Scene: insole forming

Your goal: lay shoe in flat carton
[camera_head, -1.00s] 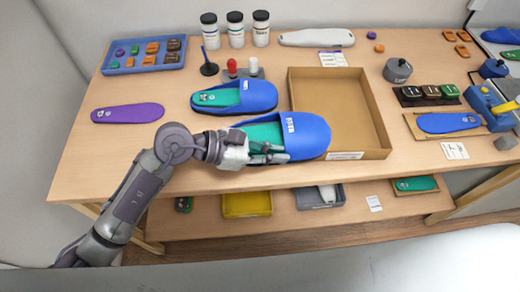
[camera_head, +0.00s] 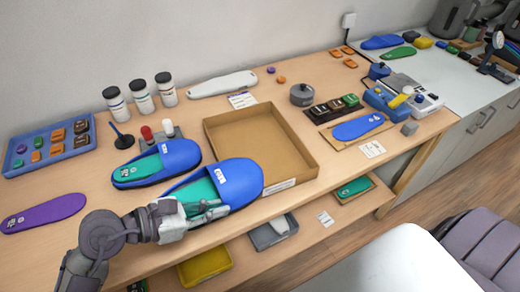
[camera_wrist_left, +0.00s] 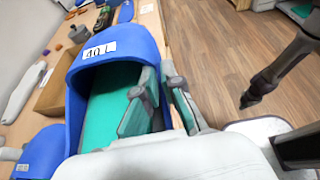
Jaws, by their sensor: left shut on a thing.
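My left gripper (camera_head: 208,208) is shut on the near blue shoe (camera_head: 240,176), gripping the side of its open heel end. The shoe has a teal insole. In the left wrist view, the held shoe (camera_wrist_left: 110,32) carries a white "40 L" label, and the fingers (camera_wrist_left: 158,95) clasp its side wall. The flat carton (camera_head: 265,140) is open, brown and empty where visible. The shoe's toe overlaps its left front part in the head view; contact cannot be told. A second blue shoe (camera_head: 180,153) lies on the table, left of the held one.
A stand with red and white knobs (camera_head: 158,135) is behind the second shoe. Several jars (camera_head: 140,97), a white shoe last (camera_head: 222,84) and a grey weight (camera_head: 302,95) stand around the carton. A purple insole (camera_head: 44,213) lies left.

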